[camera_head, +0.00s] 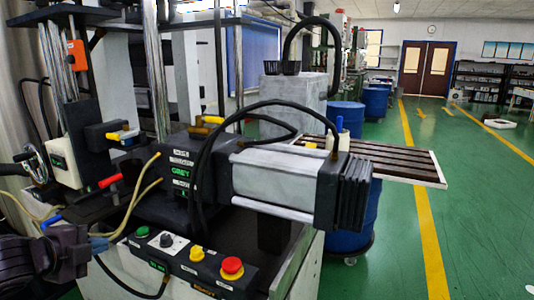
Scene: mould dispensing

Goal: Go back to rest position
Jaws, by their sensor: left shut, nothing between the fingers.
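My left gripper (78,248) is at the lower left corner, dark and partly cut off by the frame edge. It is shut and empty. It is close to the left end of the machine's control box in the picture; I cannot tell whether they touch. My right gripper is not in view.
A moulding machine (275,178) with a grey motor fills the middle. Its control box (190,262) has a red button (232,267). Cables hang at left. A slatted table (395,160) and blue drums (345,225) stand behind. Green floor (480,220) at right is open.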

